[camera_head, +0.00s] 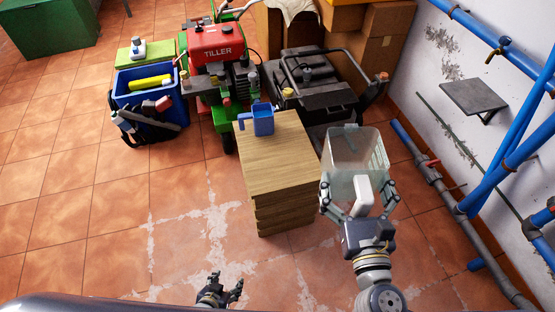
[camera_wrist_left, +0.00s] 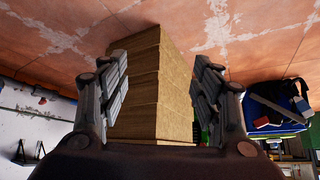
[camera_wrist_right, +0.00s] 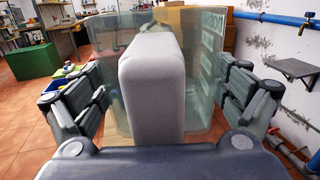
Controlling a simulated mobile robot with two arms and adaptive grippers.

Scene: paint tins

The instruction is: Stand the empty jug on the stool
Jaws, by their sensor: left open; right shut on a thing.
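The clear, see-through jug (camera_head: 352,150) with a pale handle (camera_head: 363,191) is held in the air to the right of the wooden block. It looks empty. My right gripper (camera_head: 360,200) is shut on its handle, which fills the right wrist view (camera_wrist_right: 152,85). The stool appears to be the wooden block (camera_head: 277,165), its top partly bare. A small blue jug (camera_head: 263,122) stands near the back of that top. My left gripper (camera_head: 222,288) is open and empty, low near the front; its wrist view shows the block's layered side (camera_wrist_left: 160,85) beyond the fingers.
A red tiller (camera_head: 212,45) and a black machine (camera_head: 318,90) stand behind the block. A blue crate (camera_head: 150,88) with tools is at left. Pipes (camera_head: 440,165) and a grey wall shelf (camera_head: 474,98) line the right wall. The tiled floor at left front is clear.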

